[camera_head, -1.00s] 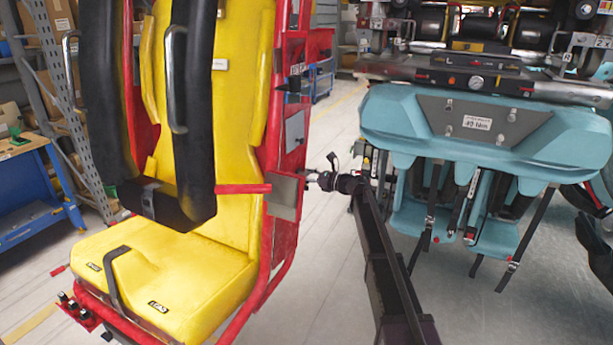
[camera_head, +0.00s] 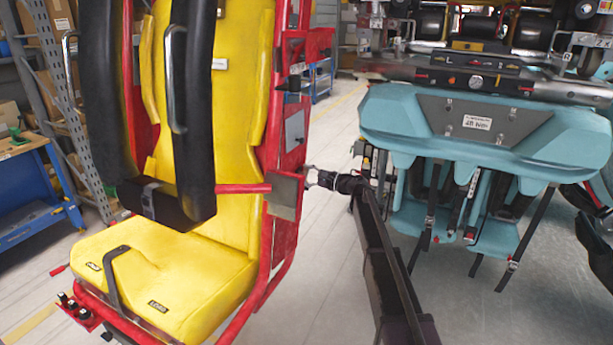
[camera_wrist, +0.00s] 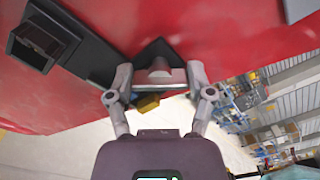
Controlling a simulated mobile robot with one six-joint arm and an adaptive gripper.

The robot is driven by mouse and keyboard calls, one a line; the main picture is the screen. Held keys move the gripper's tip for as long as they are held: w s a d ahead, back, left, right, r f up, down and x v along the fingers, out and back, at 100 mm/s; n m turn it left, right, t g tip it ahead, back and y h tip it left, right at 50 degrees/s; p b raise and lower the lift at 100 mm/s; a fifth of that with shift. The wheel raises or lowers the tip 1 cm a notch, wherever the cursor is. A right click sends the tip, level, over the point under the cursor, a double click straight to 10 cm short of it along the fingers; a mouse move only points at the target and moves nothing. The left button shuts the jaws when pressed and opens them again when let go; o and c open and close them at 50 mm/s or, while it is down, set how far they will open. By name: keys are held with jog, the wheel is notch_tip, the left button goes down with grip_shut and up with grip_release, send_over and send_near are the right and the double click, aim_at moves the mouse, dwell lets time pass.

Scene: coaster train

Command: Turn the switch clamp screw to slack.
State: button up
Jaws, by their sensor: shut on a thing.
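The switch clamp screw shows in the wrist view as a grey metal piece (camera_wrist: 160,76) in front of the red panel on the seat's side. My gripper (camera_wrist: 160,88) is shut on it, with one finger at each end. A small brass-yellow part (camera_wrist: 148,104) sits just below it. In the head view my gripper (camera_head: 312,177) reaches the right side of the yellow and red seat (camera_head: 205,150), beside a grey plate (camera_head: 285,195). The screw itself is too small to make out there.
A black rectangular housing (camera_wrist: 42,42) stands out from the red panel (camera_wrist: 100,22) at the left of the wrist view. A teal seat row (camera_head: 480,130) stands to the right of my arm.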

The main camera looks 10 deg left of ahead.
jog(key=shift+n, duration=1.1)
jog(key=shift+a, duration=0.1)
jog(key=o, duration=1.1)
jog(key=v, duration=1.2)
